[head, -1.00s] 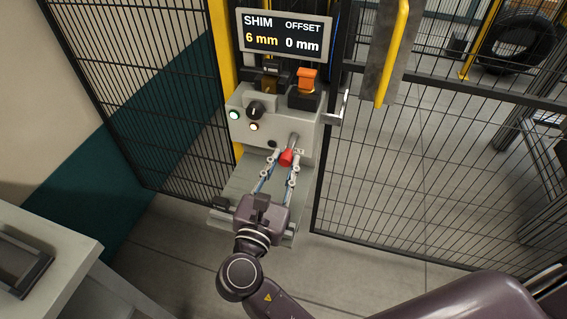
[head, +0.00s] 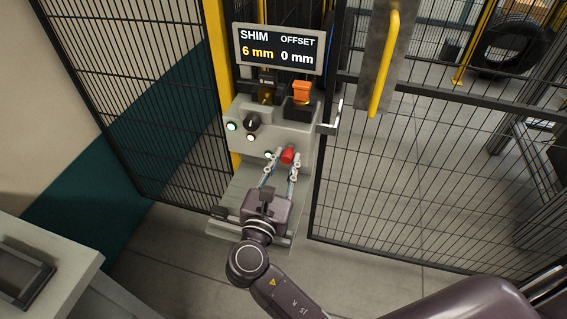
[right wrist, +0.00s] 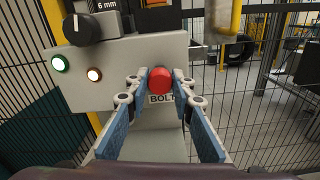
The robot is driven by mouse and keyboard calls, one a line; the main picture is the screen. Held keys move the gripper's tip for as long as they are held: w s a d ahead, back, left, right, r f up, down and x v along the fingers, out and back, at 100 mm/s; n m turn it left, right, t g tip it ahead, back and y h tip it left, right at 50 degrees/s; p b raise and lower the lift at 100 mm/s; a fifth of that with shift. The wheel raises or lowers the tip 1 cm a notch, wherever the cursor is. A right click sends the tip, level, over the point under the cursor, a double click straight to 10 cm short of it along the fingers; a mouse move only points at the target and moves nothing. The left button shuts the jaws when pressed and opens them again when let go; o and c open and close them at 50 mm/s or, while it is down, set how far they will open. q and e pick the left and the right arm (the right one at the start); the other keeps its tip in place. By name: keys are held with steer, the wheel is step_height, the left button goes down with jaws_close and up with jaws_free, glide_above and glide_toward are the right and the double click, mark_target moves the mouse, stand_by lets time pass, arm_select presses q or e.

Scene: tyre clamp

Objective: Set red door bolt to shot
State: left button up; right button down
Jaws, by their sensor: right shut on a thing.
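The red door bolt's knob (head: 287,155) sits close against the lower front of the grey control box (head: 294,137). In the right wrist view the red knob (right wrist: 160,81) faces me above the BOLT label (right wrist: 162,99). My right gripper (head: 282,163) reaches up to it from below and is shut on the knob, one fingertip on each side. The same fingertips show in the right wrist view (right wrist: 160,75). The bolt's rod is hidden behind the knob. My left gripper is not in view.
A display (head: 278,49) reads SHIM 6 mm, OFFSET 0 mm. Mesh fence stands on both sides. A grey shelf (head: 240,193) lies below.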

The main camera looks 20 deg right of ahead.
steer(key=c, duration=2)
jaws_free()
steer(key=shift+r, duration=0.1)
steer(key=shift+c, duration=0.2)
steer(key=o, duration=0.4)
steer(key=shift+w+d, duration=0.1)
steer(key=shift+w, duration=0.05)
steer(key=v, duration=1.2)
